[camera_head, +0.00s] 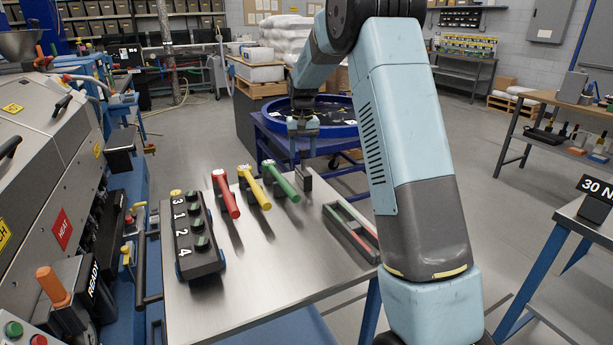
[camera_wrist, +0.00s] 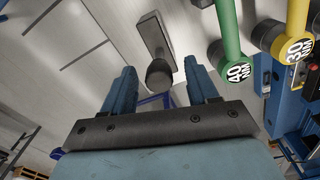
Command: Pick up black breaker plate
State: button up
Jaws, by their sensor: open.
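My gripper (camera_head: 303,131) is open and empty, above the far edge of the metal table. In the wrist view its two blue fingers (camera_wrist: 164,82) stand apart. A dark grey block with a round black end (camera_wrist: 157,73) shows just beyond and between the fingertips, apart from them. In the head view this dark piece (camera_head: 305,182) is at the table's far edge below my gripper. I cannot tell whether it is the black breaker plate. No other piece is clearly recognisable as that plate.
The metal table (camera_head: 262,275) holds red (camera_head: 226,196), yellow (camera_head: 254,188) and green (camera_head: 281,182) handled tools, a numbered black block (camera_head: 194,237) and a long grey tray (camera_head: 350,233). A blue round tub (camera_head: 345,135) stands behind. A machine (camera_head: 50,155) is at left.

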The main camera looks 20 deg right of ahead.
jog(key=shift+c, duration=0.3)
grip_shut()
jog(key=shift+r, duration=0.1)
